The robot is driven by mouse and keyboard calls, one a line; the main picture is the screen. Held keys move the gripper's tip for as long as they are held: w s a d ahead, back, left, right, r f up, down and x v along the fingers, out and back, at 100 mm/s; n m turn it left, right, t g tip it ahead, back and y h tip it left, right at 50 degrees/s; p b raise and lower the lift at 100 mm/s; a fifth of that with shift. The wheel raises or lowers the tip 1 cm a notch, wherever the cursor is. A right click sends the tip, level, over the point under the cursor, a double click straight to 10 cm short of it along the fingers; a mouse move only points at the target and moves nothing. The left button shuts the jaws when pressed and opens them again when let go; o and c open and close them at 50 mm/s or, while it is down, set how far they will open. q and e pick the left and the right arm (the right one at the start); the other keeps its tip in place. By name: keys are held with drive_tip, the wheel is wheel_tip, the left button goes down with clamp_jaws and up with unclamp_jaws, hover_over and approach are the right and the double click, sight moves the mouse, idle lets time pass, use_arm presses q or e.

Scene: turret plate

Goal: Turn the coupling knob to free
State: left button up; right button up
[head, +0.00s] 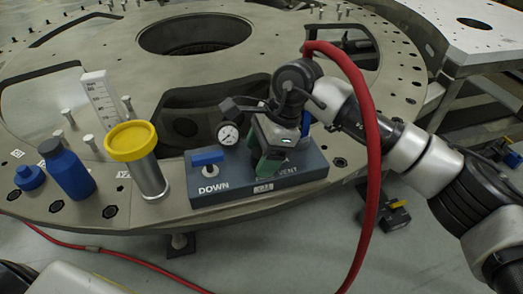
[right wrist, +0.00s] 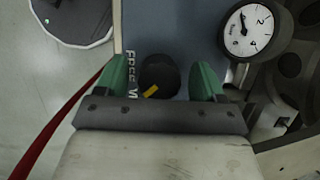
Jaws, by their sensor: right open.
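The coupling knob (right wrist: 160,72) is round and black with a yellow mark on its lower-left edge in the right wrist view. The mark points toward the partly hidden label that starts with V, not squarely at the FREE label. My right gripper (right wrist: 174,76) has green fingers, open, one on each side of the knob with gaps between. In the head view my right gripper (head: 268,158) reaches down over the grey-blue control box (head: 232,194) and hides the knob. My left gripper is not in view.
A blue lever (head: 207,158) marked DOWN and a pressure gauge (head: 228,133) are close to my right gripper. A yellow-capped cylinder (head: 151,172), a blue bottle (head: 68,172) and a blue cap (head: 29,177) stand left on the round metal plate (head: 75,222). A red hose (head: 372,150) hangs beside my right arm.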

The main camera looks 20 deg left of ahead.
drive_tip(key=shift+c, duration=1.1)
drive_tip(key=c, duration=0.7)
drive_tip(key=shift+f+m+t+b, duration=0.1)
drive_tip(key=shift+m+t+b, duration=0.3)
drive_tip(key=shift+m+b, duration=0.8)
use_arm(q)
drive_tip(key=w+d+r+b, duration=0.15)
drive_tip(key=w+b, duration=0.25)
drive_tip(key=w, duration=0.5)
use_arm(e)
drive_tip(key=m+t, duration=0.1)
drive_tip(key=m, duration=0.2)
drive_tip(key=shift+y, duration=0.3)
drive_tip(key=m+t+b, duration=0.1)
drive_tip(key=m+b, duration=0.1)
drive_tip(key=m, duration=0.1)
drive_tip(key=shift+t, duration=0.3)
drive_tip(key=shift+m, duration=0.4)
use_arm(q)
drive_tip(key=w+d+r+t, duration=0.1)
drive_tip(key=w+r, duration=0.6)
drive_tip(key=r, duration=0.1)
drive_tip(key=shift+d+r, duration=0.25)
